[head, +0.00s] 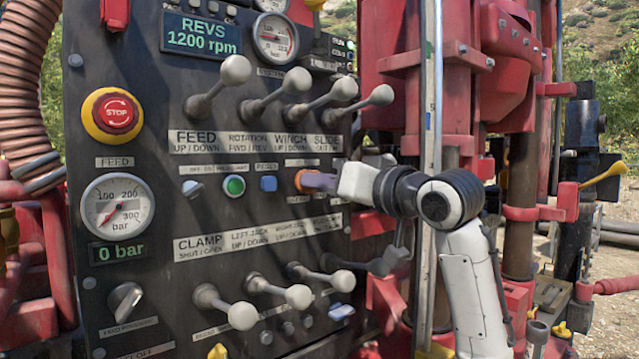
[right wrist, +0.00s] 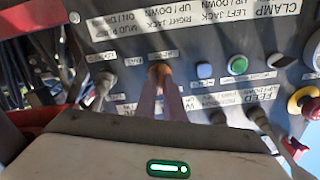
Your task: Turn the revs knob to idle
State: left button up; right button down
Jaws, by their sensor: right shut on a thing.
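The orange knob (head: 301,181) sits on the dark control panel, right of a blue button. I take it as the revs knob; its label is too small to read. My right gripper (head: 320,182) reaches in from the right and is shut on this knob. In the right wrist view, the two fingers close around the orange knob (right wrist: 160,69), with the panel upside down. The fingers hide much of the knob, so its pointer setting cannot be told. The revs display (head: 203,36) reads 1200 rpm. My left gripper is not in view.
Grey ball-topped levers (head: 236,70) stick out above the knob, and more levers (head: 241,316) stick out below. A red stop button (head: 118,113), a green button (head: 234,186) and a blue button (head: 268,183) lie to the left. Red rig columns stand to the right.

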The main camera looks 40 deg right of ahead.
jog(key=shift+n, duration=1.6)
jog(key=c, duration=1.9)
grip_release()
jog(key=shift+o, duration=0.2)
jog(key=shift+s, duration=0.1)
jog(key=s+b, duration=0.2)
jog(key=s, duration=0.8)
jog(key=shift+d+b, duration=0.35)
jog(key=shift+d, duration=0.05)
